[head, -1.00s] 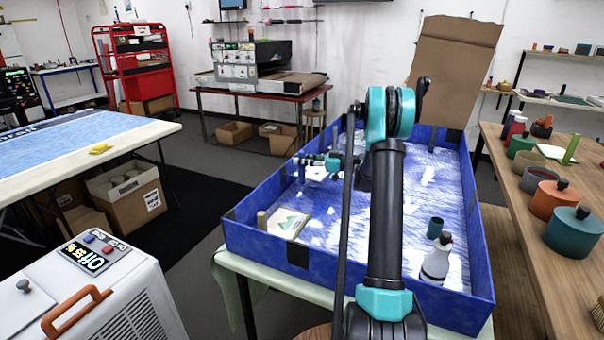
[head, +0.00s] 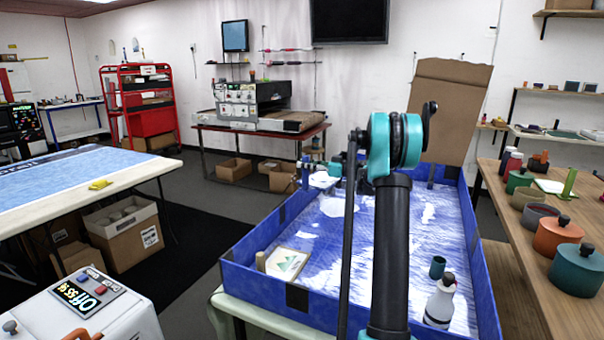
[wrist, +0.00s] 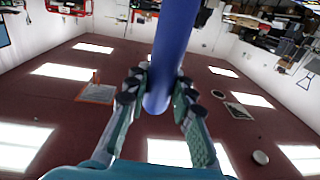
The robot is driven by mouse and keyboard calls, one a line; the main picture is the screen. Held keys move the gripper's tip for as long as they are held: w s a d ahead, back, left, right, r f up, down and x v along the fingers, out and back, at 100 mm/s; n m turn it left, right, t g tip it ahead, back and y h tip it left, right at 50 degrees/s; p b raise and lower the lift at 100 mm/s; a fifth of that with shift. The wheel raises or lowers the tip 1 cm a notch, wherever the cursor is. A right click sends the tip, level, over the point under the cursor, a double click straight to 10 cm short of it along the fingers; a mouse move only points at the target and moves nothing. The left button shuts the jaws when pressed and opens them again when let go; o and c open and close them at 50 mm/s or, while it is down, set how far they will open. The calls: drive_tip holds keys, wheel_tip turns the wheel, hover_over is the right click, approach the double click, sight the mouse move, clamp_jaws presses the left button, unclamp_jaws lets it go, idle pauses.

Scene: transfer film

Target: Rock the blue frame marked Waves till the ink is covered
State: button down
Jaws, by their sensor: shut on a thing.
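The blue frame (head: 240,281) is a large shallow tray with raised walls, standing on a cloth-covered table. No Waves lettering is readable in these views. Its floor (head: 405,235) has streaky blue and bright white patches; I cannot tell ink from film or glare. My gripper (head: 322,168) is at the frame's far left side, partly hidden by my arm. In the wrist view my gripper (wrist: 157,90) has its fingers on both sides of a smooth blue bar (wrist: 174,45) and is shut on it. The bar looks like part of the frame, but its join is out of view.
In the frame are a white bottle (head: 440,302), a dark cup (head: 437,267) and a card with a green triangle (head: 288,264). A cardboard sheet (head: 449,110) stands behind it. A wooden bench with pots (head: 579,271) is close on the right.

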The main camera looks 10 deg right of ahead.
drive_tip(key=w+d+r+m+t+h, duration=0.1)
drive_tip(key=w+d+m+t+h, duration=0.6)
drive_tip(key=w+d, duration=0.9)
drive_tip(key=shift+w+d+r+t+h, duration=0.15)
drive_tip(key=shift+w+d+t+h, duration=0.15)
drive_tip(key=shift+w+h, duration=0.65)
drive_tip(key=shift+w+y, duration=0.25)
